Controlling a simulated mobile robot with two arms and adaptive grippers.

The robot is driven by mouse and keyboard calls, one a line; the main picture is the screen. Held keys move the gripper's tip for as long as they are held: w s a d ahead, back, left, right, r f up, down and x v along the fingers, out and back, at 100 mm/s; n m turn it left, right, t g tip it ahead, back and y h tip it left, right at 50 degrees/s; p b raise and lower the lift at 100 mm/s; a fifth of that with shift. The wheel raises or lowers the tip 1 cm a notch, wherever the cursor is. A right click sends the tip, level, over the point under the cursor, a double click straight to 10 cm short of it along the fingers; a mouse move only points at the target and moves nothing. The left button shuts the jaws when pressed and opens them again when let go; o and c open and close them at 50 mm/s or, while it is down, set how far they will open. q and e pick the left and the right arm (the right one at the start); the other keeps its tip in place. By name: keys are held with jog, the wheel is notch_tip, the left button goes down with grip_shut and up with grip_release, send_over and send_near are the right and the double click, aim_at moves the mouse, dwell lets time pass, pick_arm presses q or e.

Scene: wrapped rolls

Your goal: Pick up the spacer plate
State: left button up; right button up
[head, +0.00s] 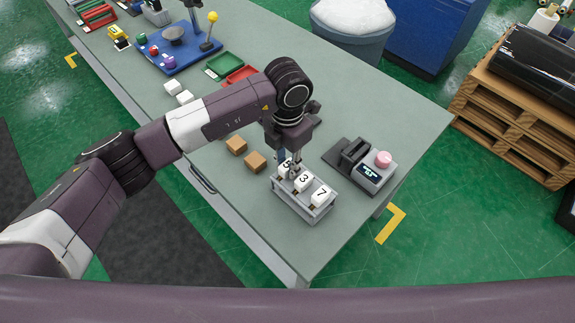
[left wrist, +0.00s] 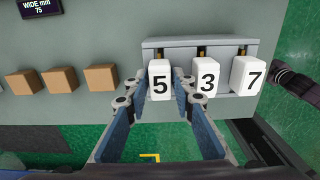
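Three white numbered pieces stand in a row in a grey rack (head: 300,204); the rack also shows in the left wrist view (left wrist: 222,46). They are the 5 piece (left wrist: 160,84), the 3 piece (left wrist: 206,78) and the 7 piece (left wrist: 246,77). No piece is labelled as a spacer plate, so I cannot tell which one it is. My left gripper (left wrist: 160,76) has a finger on each side of the 5 piece, with narrow gaps seeming to show. In the head view my left gripper (head: 289,166) points down over the rack and partly hides the 5 piece. My right gripper is out of view.
A grey device (head: 372,174) with a pink top and a dark screen stands right of the rack. Tan blocks (head: 255,161) lie left of it. Red and green trays (head: 238,74) and a blue board (head: 180,52) are farther back. The table's front edge is close to the rack.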

pick_arm(q)
jog(key=shift+f, duration=0.25)
grip_shut()
jog(key=shift+r, duration=0.2)
